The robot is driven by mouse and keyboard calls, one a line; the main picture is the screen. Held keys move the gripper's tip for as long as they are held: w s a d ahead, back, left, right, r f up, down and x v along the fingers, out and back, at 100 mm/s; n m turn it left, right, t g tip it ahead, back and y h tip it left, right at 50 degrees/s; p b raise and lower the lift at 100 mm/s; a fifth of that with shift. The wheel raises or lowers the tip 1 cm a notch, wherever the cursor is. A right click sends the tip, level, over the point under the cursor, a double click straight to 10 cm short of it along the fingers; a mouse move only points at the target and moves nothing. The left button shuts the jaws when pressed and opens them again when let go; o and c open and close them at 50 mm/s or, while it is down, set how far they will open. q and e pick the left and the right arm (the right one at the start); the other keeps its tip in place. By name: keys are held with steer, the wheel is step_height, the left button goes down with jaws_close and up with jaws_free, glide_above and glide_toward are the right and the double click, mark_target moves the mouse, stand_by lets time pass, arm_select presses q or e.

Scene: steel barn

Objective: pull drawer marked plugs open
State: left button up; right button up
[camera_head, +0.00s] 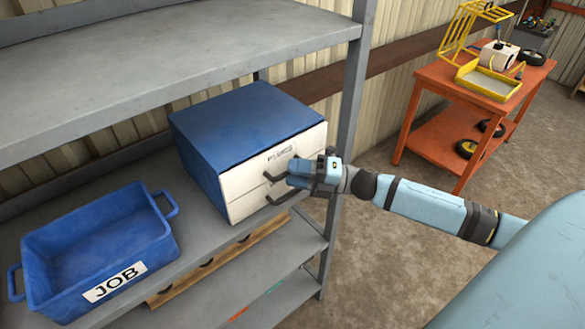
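A blue cabinet (245,120) with two cream drawer fronts stands on the grey shelf. The upper drawer front (262,162) carries a small label (280,154) that seems to read PLUGS. Both drawers look closed, their fronts about flush. The upper drawer's dark handle (272,178) shows at its left end; its right part is hidden by my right gripper (297,173). That gripper reaches in from the right and sits at this handle. Whether its fingers are closed on the handle is unclear. The lower drawer's handle (281,199) is just below it. My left gripper is out of view.
A blue bin (100,245) marked JOB stands left of the cabinet on the same shelf. A shelf post (350,100) rises right beside the cabinet and my gripper. An orange cart (440,80) stands at the back right. Floor in front is clear.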

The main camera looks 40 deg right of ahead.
steer(key=shift+w+a, duration=0.3)
steer(key=shift+a, duration=0.1)
jaws_close()
